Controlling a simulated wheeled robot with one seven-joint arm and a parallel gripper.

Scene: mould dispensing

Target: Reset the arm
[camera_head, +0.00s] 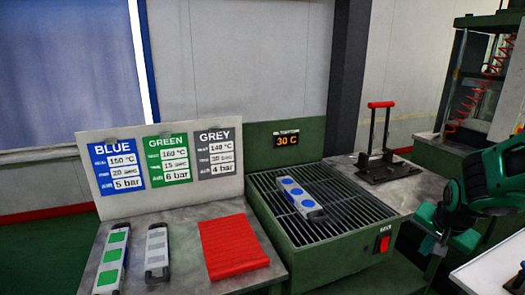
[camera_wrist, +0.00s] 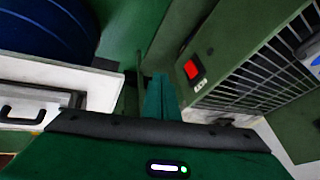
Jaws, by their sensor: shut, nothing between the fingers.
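My gripper (camera_wrist: 160,98) points down with its green fingers together and nothing between them. In the head view my gripper (camera_head: 430,244) hangs at the right, to the right of the green heater box (camera_head: 335,260) and clear of it. The arm comes in from the right edge. A mould with blue patches (camera_head: 299,198) lies on the heater's grill, apart from my gripper. A mould with green patches (camera_head: 113,258) and a grey mould (camera_head: 157,253) lie on the left table.
A red ribbed mat (camera_head: 232,247) lies beside the heater. A red switch (camera_head: 384,244) is on the heater's front; its display (camera_head: 288,140) reads 30 C. A stand with a red handle (camera_head: 381,145) is behind, a press (camera_head: 490,80) at the far right. A sign board (camera_head: 160,165) stands at left.

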